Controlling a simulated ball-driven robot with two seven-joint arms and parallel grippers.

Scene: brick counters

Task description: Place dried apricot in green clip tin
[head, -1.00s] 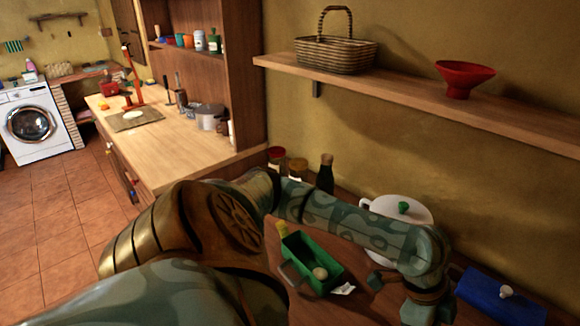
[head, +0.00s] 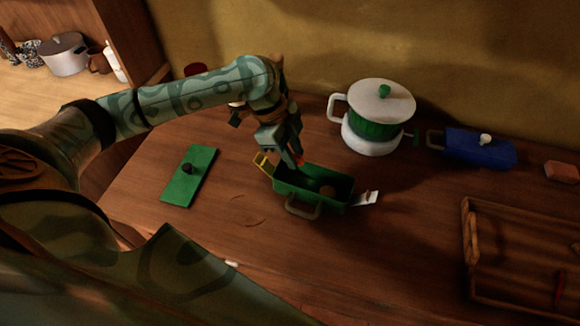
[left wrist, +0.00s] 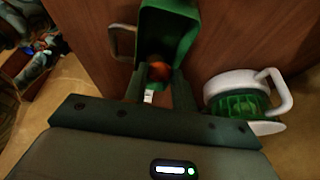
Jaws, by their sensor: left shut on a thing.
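The green clip tin (head: 322,199) stands open on the brown counter, with a yellow clip (head: 263,163) at its left and a pale clip (head: 367,198) at its right. My left gripper (head: 297,158) points down at the tin's back left corner. It is shut on the orange dried apricot (left wrist: 158,70), which shows between the fingertips in the left wrist view, in front of the tin's open inside (left wrist: 168,32). Its exact height over the rim is hard to tell. My right gripper is out of view.
A green lid with a dark knob (head: 203,168) lies left of the tin. A white-and-green lidded pot (head: 377,120) stands behind, with a blue box (head: 480,148) to its right. A wooden tray (head: 468,235) lies at the right. Counter in front of the tin is clear.

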